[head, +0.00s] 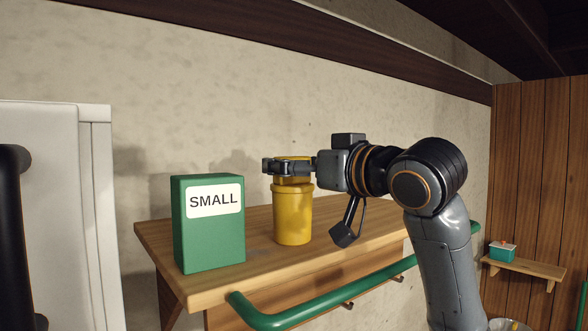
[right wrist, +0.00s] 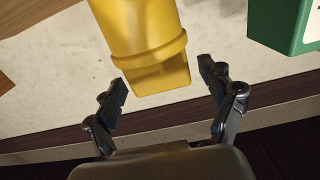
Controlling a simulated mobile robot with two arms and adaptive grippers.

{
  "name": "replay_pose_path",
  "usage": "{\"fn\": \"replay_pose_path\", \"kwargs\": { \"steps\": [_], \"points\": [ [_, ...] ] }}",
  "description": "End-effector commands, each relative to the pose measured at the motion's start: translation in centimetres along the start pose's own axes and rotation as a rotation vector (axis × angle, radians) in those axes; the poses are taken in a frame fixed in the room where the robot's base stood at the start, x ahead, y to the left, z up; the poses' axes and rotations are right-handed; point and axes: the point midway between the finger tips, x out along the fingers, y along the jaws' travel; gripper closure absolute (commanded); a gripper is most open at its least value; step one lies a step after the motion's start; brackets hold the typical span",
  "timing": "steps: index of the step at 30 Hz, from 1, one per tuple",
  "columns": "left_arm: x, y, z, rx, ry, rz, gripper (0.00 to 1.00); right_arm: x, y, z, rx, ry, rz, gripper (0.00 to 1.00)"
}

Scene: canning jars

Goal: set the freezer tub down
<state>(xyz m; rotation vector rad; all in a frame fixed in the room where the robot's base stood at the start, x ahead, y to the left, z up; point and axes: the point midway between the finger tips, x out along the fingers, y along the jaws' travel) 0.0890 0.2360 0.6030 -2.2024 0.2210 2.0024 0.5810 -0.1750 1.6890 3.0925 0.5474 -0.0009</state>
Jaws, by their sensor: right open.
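A yellow round container (head: 293,220) stands upright on the wooden shelf (head: 262,262), with a collar and a narrower blocky top. Its top (right wrist: 162,78) shows between the fingers in the right wrist view. My right gripper (head: 288,166) reaches in from the right at the height of this top. Its jaws (right wrist: 164,84) are open, one finger on each side, with a gap visible on both sides. No label names the freezer tub, and I cannot tell for certain that the yellow container is it. My left gripper is not in view.
A green box labelled SMALL (head: 209,235) stands left of the container; it also shows in the right wrist view (right wrist: 284,25). A green rail (head: 330,300) runs along the shelf's front. A teal tub with a pale lid (head: 502,251) sits on a small shelf (head: 527,267) at right.

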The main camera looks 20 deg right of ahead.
Motion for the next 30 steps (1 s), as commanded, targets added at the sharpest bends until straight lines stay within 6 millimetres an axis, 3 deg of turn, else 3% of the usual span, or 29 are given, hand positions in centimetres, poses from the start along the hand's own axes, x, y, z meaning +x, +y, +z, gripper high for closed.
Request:
{"fn": "replay_pose_path", "kwargs": {
  "steps": [6, 15, 21, 30],
  "points": [
    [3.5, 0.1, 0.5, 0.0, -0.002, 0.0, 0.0, -4.6, 0.0, 0.7, -0.003, 0.007, 0.002, 0.18],
    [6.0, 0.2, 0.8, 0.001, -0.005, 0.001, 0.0, -10.0, 0.1, 0.4, -0.001, 0.003, 0.003, 0.18],
    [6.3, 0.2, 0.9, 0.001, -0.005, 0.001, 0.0, -11.1, 0.0, 0.2, -0.001, 0.0, 0.001, 0.18],
    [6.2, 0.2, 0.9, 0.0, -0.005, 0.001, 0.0, -11.1, 0.0, 0.2, 0.0, 0.0, 0.001, 0.18]
  ]
}}
